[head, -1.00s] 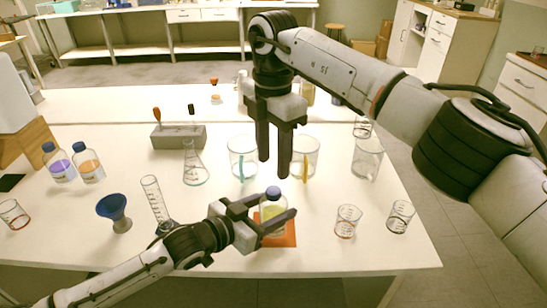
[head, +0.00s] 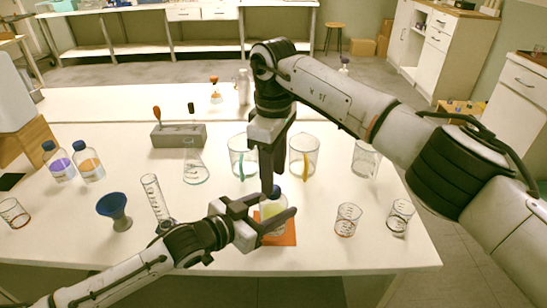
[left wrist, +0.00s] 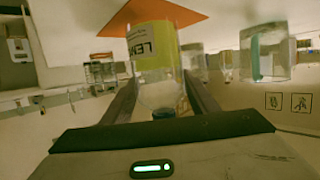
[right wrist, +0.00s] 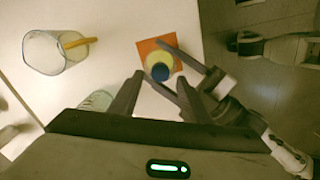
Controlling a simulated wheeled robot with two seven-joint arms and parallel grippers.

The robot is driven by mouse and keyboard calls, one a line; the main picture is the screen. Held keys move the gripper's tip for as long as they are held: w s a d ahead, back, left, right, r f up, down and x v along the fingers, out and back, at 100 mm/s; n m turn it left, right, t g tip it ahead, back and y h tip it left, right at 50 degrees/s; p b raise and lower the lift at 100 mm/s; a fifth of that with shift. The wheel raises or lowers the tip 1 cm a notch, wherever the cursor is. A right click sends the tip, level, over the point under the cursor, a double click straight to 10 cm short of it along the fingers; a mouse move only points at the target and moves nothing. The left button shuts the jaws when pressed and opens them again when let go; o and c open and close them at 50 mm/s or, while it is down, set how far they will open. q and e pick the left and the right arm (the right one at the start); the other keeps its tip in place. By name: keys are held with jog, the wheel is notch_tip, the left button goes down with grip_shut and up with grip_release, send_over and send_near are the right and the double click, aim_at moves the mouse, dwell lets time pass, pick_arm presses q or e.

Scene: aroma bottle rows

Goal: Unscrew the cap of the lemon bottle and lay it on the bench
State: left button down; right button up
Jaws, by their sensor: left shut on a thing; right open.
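The lemon bottle (head: 271,210) is clear with yellow contents and a dark blue cap (head: 275,192). It stands upright on an orange mat (head: 284,238) near the bench's front. My left gripper (head: 278,204) is shut on its body from the side; its label shows upside down in the left wrist view (left wrist: 152,45). My right gripper (head: 271,177) is open, pointing down right above the cap. In the right wrist view the cap (right wrist: 160,72) appears between its fingertips, and the fingers do not visibly grip it.
Beakers with a blue-green strip (head: 241,158) and a yellow strip (head: 303,155) stand behind the bottle. Small beakers (head: 347,220) stand to the right. A flask (head: 194,165), cylinder (head: 153,196) and blue funnel (head: 114,208) stand left. Bare bench lies between the mat and the small beakers.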

jog(key=shift+f, duration=1.85)
